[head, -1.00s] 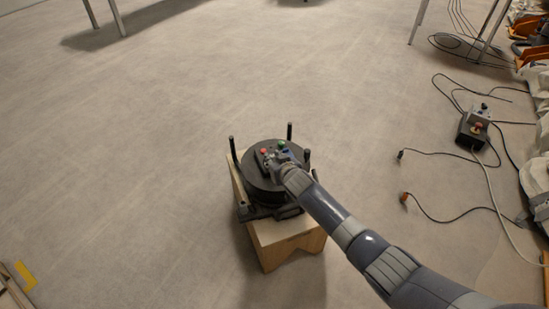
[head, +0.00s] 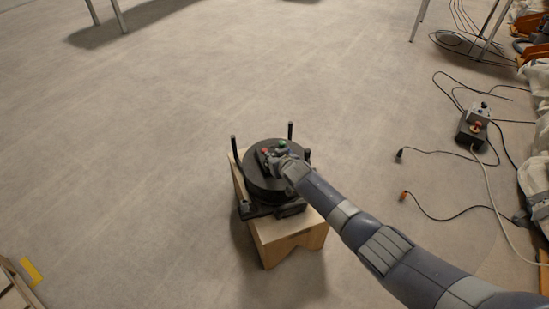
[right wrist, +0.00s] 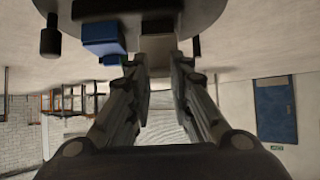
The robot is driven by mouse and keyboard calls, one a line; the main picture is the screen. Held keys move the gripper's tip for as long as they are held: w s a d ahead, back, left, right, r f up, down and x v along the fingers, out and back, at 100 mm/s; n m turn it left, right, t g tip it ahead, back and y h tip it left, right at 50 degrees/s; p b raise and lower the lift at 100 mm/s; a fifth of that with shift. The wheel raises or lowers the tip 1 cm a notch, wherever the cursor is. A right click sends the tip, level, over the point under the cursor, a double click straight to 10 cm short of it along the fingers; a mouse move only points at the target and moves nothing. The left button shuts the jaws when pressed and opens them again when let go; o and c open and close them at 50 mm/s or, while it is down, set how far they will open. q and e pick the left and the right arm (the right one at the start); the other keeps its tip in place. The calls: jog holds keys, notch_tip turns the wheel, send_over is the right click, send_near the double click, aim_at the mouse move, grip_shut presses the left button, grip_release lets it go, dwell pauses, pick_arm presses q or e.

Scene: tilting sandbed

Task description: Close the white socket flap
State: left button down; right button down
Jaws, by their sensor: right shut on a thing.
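My right gripper (head: 273,161) reaches over the top of a round black device (head: 263,187). In the head view the device has a red part (head: 264,151) and a green part (head: 283,143) on top. I cannot make out a white flap in either view; the gripper hides part of the device top. My left gripper is not in view.
The device stands on a wooden stand (head: 283,240), with dark posts (head: 234,149) around it. A control box (head: 473,126) and loose cables lie on the floor to the right. The floor left of the stand is clear.

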jog(key=c, duration=1.4)
grip_release()
jog(key=shift+c, duration=0.2)
jog(key=shift+s, duration=0.2)
jog(key=v, duration=1.1)
jog(key=shift+s+r, duration=0.25)
jog(key=shift+d, duration=0.1)
jog(key=shift+c, duration=0.6)
